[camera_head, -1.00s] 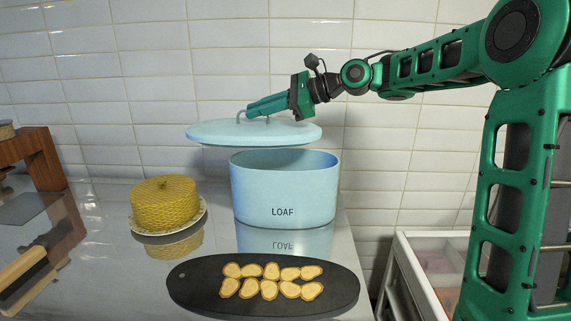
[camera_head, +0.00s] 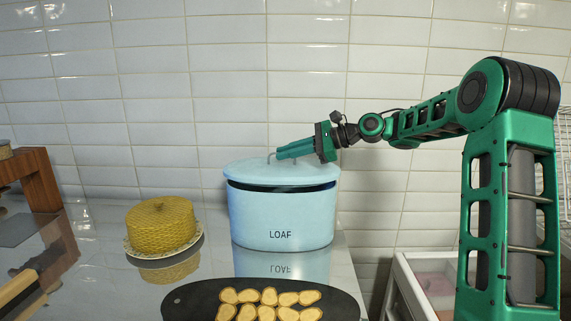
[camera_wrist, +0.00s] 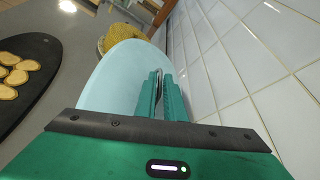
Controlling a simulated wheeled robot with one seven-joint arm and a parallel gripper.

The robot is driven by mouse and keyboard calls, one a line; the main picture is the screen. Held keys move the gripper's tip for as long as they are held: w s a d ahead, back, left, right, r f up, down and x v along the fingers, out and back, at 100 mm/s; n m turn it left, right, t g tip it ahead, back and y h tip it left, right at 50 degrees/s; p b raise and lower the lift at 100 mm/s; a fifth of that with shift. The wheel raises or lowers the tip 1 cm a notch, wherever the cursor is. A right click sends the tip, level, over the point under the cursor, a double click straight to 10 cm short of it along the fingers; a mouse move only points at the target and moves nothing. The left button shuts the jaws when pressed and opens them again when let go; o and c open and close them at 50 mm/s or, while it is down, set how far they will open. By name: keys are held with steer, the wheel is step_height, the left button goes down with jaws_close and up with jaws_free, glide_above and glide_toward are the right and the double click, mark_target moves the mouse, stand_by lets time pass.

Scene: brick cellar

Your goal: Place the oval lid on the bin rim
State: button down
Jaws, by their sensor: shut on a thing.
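The light blue oval lid (camera_head: 246,176) is over the matching blue bin (camera_head: 281,217) marked LOAF. A dark gap shows between the lid and the bin rim along the front and is wider toward the right, so the lid looks slightly tilted or just above the rim. Whether it touches at the left or back I cannot tell. My gripper (camera_head: 281,155) is shut on the lid's metal handle (camera_head: 269,157). In the wrist view, the green fingers (camera_wrist: 171,95) close around the handle above the lid (camera_wrist: 112,80); the bin is hidden below it.
A yellow woven dome (camera_head: 161,226) on a white plate stands left of the bin. A dark oval board (camera_head: 190,301) with several biscuit-like slices lies in front. A tiled wall is close behind. A wooden stand (camera_head: 38,180) is at the far left.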

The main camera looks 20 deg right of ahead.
mark_target(277, 164)
steer(key=shift+f, duration=1.4)
steer(key=c, duration=1.8)
jaws_free()
steer(key=shift+f, duration=0.1)
steer(key=shift+c, duration=0.2)
steer(key=shift+s+d+r, duration=0.2)
steer(key=shift+d+r, duration=0.1)
steer(key=shift+d, duration=0.05)
steer(key=v, duration=1.1)
steer(key=shift+s, duration=0.1)
